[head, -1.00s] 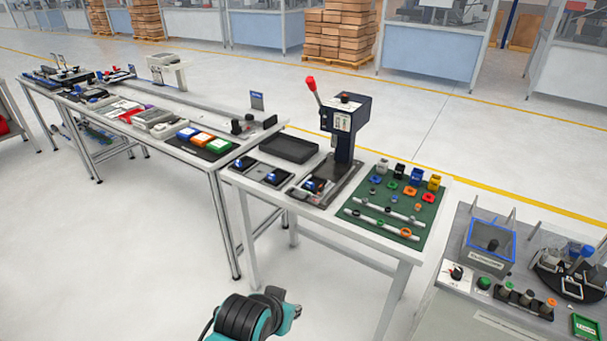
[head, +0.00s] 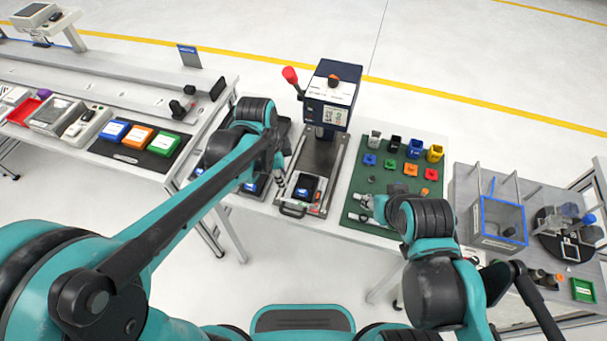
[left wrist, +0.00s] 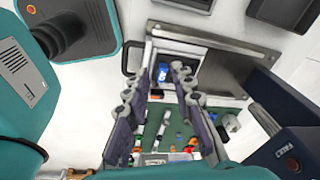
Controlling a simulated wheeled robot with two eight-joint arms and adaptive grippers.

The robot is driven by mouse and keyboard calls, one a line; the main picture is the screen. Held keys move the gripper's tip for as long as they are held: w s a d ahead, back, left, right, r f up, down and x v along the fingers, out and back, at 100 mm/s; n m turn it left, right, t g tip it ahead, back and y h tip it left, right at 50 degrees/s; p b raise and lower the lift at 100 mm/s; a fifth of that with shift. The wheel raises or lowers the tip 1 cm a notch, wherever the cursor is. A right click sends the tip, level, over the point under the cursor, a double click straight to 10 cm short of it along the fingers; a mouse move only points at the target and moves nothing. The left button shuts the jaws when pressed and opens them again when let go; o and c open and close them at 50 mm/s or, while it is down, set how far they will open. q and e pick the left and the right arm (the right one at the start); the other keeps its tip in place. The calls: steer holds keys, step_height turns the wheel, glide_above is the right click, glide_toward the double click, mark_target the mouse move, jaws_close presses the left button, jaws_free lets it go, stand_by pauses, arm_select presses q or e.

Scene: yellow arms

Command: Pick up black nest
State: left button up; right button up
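On the green mat (head: 403,190) in the head view, a small black block (head: 395,143) stands in the back row between a grey and a blue one. It looks like the black nest, though its shape is too small to tell. My left gripper (head: 281,176) hangs by the press base, left of the mat and apart from the block.
A dark blue press (head: 331,97) with a red-knobbed lever stands between my left gripper and the back row. Coloured nests (head: 410,169) sit in front of the black block. A grey bench (head: 465,180) with a blue-rimmed box is at right; a bench with coloured bins (head: 137,138) is at left.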

mark_target(302, 191)
arm_select(q)
steer(key=d+m, duration=0.1)
steer(key=w+d+m+g+p, duration=0.1)
steer(key=m, duration=0.1)
steer(key=d+m+p, duration=0.1)
steer(key=d, duration=0.1)
steer(key=shift+w+f, duration=0.3)
steer(key=shift+w, duration=0.1)
steer(key=shift+d+f+m+g, duration=0.2)
steer(key=shift+f+m+g, duration=0.15)
steer(key=shift+m, duration=0.15)
steer(key=f, duration=0.2)
steer(key=f+b, duration=0.1)
steer(key=f, duration=0.2)
steer(key=d+f+b, duration=0.1)
steer(key=f, duration=0.1)
steer(key=shift+s+f, duration=0.25)
arm_select(e)
steer(key=shift+r, duration=0.6)
steer(key=shift+s, duration=0.1)
arm_select(q)
jaws_close()
